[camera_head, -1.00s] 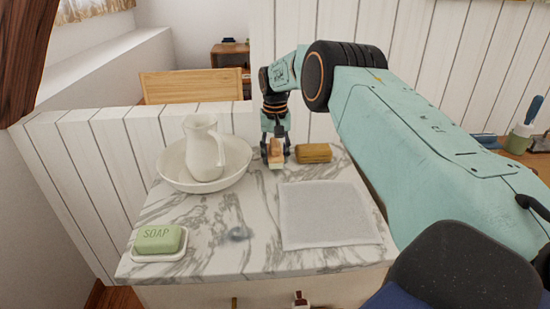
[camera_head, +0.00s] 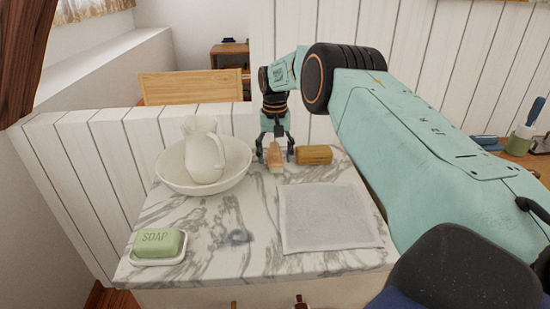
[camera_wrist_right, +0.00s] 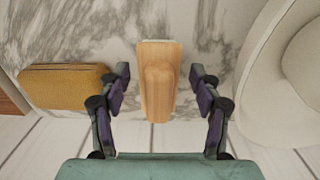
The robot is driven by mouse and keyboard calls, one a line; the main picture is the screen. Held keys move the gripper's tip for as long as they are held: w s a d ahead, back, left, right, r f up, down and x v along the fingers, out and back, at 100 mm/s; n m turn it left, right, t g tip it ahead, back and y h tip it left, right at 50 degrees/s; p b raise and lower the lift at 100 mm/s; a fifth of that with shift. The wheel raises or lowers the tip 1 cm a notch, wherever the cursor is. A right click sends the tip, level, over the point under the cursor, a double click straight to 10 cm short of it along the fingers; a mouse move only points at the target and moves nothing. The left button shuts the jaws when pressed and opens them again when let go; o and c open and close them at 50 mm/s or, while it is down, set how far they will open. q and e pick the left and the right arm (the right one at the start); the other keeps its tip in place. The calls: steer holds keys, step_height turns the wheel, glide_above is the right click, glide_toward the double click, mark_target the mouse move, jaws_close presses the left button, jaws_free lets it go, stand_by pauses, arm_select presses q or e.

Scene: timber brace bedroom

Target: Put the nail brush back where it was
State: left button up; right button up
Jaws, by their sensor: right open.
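The nail brush (camera_head: 276,160), a small wooden block with a pale edge, is at the back of the marble top, between the white basin (camera_head: 172,178) and a brown-yellow block (camera_head: 314,155). My right gripper (camera_head: 275,152) is open, with one finger on each side of it. In the right wrist view the nail brush (camera_wrist_right: 158,85) lies between the spread fingers, with a gap on both sides. I cannot tell exactly how its underside meets the marble. My left gripper is not in view.
A white jug (camera_head: 203,150) stands in the basin. A grey-white cloth (camera_head: 330,217) lies on the marble. Green soap (camera_head: 158,242) is on a white dish at front left. A small greyish object (camera_head: 236,237) lies near the front. The marble between basin and cloth is clear.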

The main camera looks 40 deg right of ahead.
mark_target(275, 149)
step_height(275, 149, up, 10)
steer(key=shift+f+p, duration=0.2)
steer(key=shift+p, duration=0.8)
steer(key=shift+r, duration=0.5)
steer(key=shift+f, duration=0.1)
